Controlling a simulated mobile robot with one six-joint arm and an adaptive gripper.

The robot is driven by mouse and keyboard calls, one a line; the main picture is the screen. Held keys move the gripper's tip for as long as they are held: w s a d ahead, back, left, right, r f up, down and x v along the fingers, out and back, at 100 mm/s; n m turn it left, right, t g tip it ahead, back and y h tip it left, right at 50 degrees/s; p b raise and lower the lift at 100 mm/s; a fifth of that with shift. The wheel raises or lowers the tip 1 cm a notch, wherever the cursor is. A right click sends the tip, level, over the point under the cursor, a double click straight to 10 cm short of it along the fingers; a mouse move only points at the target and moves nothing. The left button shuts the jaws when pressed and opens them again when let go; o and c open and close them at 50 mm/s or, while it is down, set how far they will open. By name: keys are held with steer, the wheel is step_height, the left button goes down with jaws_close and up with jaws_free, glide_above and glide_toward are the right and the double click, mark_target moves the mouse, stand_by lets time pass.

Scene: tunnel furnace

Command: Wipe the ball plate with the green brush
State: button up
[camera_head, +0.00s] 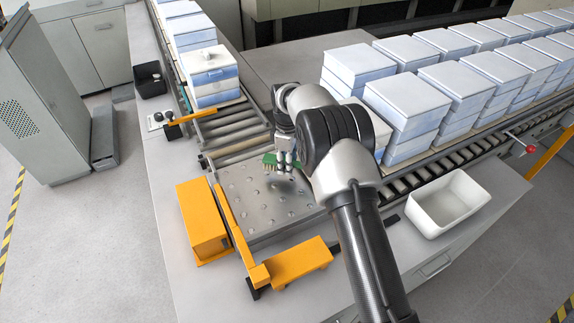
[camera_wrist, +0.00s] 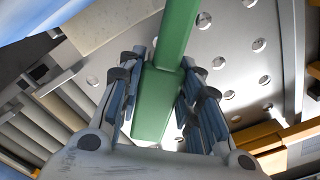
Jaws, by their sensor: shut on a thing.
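The ball plate (camera_head: 254,207) is a grey metal plate with several small balls, at the end of the roller track. It fills the upper right of the wrist view (camera_wrist: 236,88). My gripper (camera_head: 284,163) is shut on the brush's green handle (camera_wrist: 158,97), with a finger on each side in the wrist view. I cannot tell whether the bristles touch the plate.
An orange bar (camera_head: 236,228) and orange blocks (camera_head: 203,222) border the plate's left and front. Rollers (camera_head: 232,132) lie behind it, with stacked blue-white boxes (camera_head: 211,73) beyond. Box stacks (camera_head: 405,120) stand at right. A white bin (camera_head: 449,204) sits on the bench at right.

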steer(key=shift+r+p, duration=0.5)
steer(key=shift+r, duration=0.65)
steer(key=shift+r, duration=0.1)
steer(key=shift+r+p, duration=1.05)
steer(key=shift+r, duration=0.4)
steer(key=shift+f, duration=0.15)
